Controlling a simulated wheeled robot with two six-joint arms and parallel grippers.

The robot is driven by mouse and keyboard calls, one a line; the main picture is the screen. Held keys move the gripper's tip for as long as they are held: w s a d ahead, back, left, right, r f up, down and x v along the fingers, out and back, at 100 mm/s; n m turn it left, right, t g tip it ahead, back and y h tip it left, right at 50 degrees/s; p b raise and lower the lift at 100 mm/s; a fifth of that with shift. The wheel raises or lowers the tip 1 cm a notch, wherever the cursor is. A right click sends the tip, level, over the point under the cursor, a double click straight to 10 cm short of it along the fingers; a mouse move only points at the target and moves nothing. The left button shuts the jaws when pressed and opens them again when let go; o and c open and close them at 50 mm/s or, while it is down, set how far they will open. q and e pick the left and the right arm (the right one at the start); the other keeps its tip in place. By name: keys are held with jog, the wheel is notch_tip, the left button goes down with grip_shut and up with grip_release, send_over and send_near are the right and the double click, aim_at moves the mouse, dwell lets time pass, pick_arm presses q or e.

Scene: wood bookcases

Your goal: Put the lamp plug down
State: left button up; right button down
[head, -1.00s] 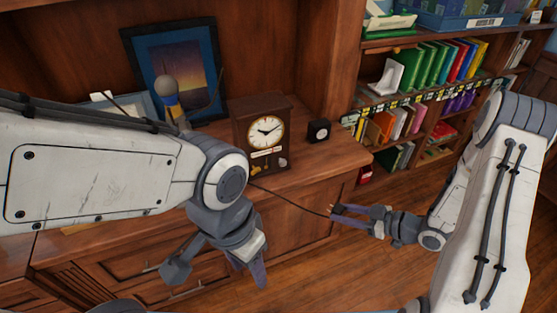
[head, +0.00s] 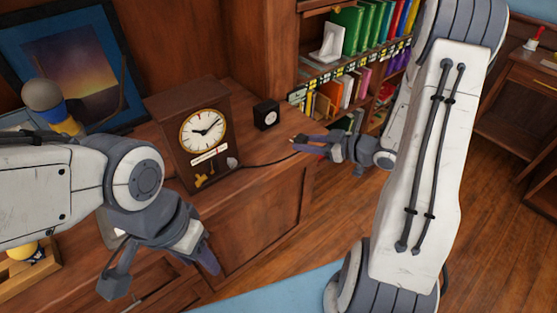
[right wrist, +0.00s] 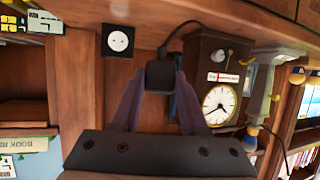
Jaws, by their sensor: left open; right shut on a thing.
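The lamp plug is a small black block (right wrist: 160,75) with a dark cord, seen in the right wrist view. My right gripper (head: 296,143) is shut on it, and the fingers also show in the right wrist view (right wrist: 160,90). In the head view the plug is held by the cabinet top's right edge, near a black box with a round white face (head: 266,115), apart from it. The cord (head: 265,163) runs left past the clock's base. My left gripper (head: 160,272) is open and empty in front of the cabinet.
A wooden clock (head: 200,133) stands on the cabinet top (head: 255,145), left of the black box. A framed picture (head: 70,65) and a grey-topped blue and yellow item (head: 45,95) are further left. A bookcase (head: 345,70) is behind my right arm.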

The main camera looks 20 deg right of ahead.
jog(key=d+r+m+t+h+b, duration=0.2)
jog(key=d+r+m+h+b, duration=0.1)
jog(key=d+b, duration=0.1)
jog(key=b, duration=0.2)
send_over(282, 154)
notch_tip(282, 154, down, 7)
jog(key=shift+f, duration=0.1)
pick_arm(q)
notch_tip(282, 154, down, 9)
jog(key=b, duration=0.1)
jog(key=shift+a, duration=0.15)
pick_arm(e)
jog(key=shift+f, duration=1.9)
jog(key=shift+f+b, duration=0.65)
pick_arm(q)
jog(key=shift+f, duration=0.5)
pick_arm(e)
jog(key=shift+c, duration=2.1)
grip_release()
jog(key=shift+r, duration=0.1)
